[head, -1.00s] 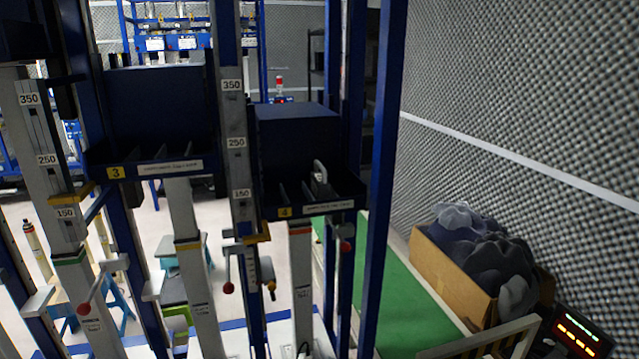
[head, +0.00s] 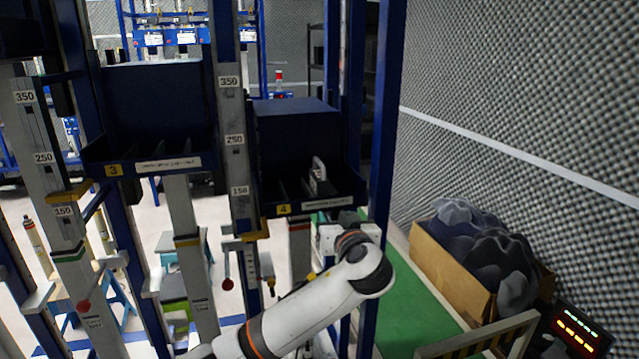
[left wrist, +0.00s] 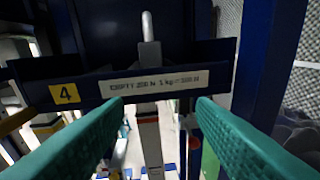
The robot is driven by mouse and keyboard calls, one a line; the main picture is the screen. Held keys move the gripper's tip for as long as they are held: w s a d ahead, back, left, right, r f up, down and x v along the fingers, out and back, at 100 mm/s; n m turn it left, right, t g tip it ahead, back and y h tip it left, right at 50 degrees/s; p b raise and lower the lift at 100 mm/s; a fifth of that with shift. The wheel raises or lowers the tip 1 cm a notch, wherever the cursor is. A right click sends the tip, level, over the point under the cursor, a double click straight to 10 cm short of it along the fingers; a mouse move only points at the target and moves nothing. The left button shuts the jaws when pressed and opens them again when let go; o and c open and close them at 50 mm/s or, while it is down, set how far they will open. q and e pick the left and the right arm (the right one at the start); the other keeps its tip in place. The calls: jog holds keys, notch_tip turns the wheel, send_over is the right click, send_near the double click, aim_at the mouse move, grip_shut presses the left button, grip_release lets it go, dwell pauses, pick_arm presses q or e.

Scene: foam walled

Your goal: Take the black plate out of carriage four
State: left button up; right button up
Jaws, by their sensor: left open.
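Carriage four (head: 318,206) is a dark blue open tray with a yellow "4" label, and its front lip (left wrist: 215,70) fills much of the left wrist view. A pale grey upright handle (head: 319,170) stands in one of its slots, and it also shows in the left wrist view (left wrist: 148,35). The black plate cannot be told apart from the dark tray; a dark piece below the handle is mostly hidden. My left gripper (left wrist: 161,103) has green fingers, open and empty, in front of and below the lip, apart from the handle. My right gripper is not in view.
Carriage three (head: 150,168) hangs to the left, with dark dividers. Blue uprights (head: 376,150) flank carriage four closely on the right. A cardboard box (head: 450,270) of dark lumpy pieces stands at the right by a foam wall. A green strip (head: 410,310) of floor is clear.

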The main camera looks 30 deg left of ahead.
pick_arm(q)
jog(key=n+y, duration=0.2)
send_near(323, 180)
jog(key=x, duration=0.3)
jog(key=p+x, duration=0.3)
jog(key=x, duration=0.2)
jog(key=shift+w+a+r, duration=0.1)
jog(key=shift+w+a, duration=0.1)
jog(key=shift+a, duration=0.1)
jog(key=shift+w+a, duration=0.15)
jog(key=p+x, duration=0.3)
jog(key=x, duration=0.1)
jog(key=shift+w+a+p, duration=0.15)
jog(key=shift+w+p, duration=0.15)
jog(key=shift+w+a+f, duration=0.25)
jog(key=shift+f, duration=0.05)
grip_shut()
jog(key=shift+r, duration=0.15)
